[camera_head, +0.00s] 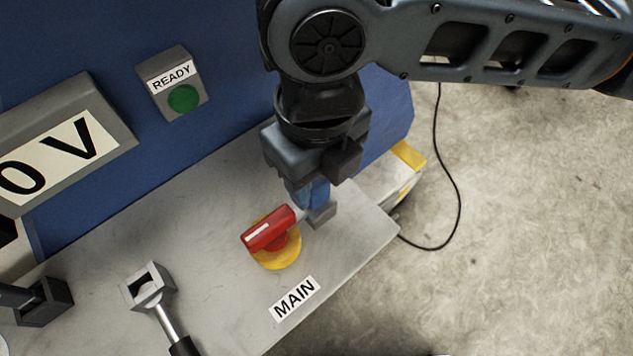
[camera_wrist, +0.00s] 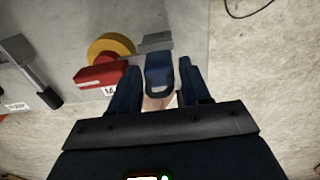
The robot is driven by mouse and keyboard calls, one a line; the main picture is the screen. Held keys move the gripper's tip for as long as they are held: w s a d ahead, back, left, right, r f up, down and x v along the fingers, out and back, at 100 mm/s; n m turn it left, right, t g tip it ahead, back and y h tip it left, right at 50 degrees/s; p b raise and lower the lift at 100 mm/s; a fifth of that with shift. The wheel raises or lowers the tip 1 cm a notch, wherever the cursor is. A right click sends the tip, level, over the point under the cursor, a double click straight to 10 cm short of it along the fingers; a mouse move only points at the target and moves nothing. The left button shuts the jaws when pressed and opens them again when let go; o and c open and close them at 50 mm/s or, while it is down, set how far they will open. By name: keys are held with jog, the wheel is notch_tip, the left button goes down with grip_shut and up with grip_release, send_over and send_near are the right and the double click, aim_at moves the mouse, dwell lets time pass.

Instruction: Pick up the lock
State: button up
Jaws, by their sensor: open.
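A blue piece that looks like the lock (camera_wrist: 159,72) shows in the wrist view between the two dark fingers of my gripper (camera_wrist: 159,66). A gap shows on each side of it, so the fingers are open around it. In the head view my gripper (camera_head: 309,188) points down beside the red switch handle, and blue shows at its tip. There I cannot separate the lock from the fingers. A small grey block (camera_head: 321,214) sits just below the fingertips, and it also shows in the wrist view (camera_wrist: 155,42).
The red rotary handle (camera_head: 268,229) on a yellow disc (camera_head: 279,255) stands close to the left of my gripper. A grey lever (camera_head: 160,300) is farther left. A READY box with a green button (camera_head: 183,98) is on the blue wall. The panel's right edge is near.

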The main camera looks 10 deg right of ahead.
aim_at(318, 187)
jog(key=shift+c, duration=0.5)
grip_shut()
jog(key=shift+r, duration=0.1)
jog(key=shift+r, duration=0.45)
jog(key=r, duration=0.3)
jog(key=shift+s+r+b, duration=0.2)
jog(key=shift+s+b, duration=0.15)
jog(key=s+d+r+p, duration=0.2)
jog(key=s+r+p, duration=0.4)
jog(key=s, duration=0.4)
jog(key=shift+s+d+r, duration=0.25)
jog(key=shift+s+r, duration=0.05)
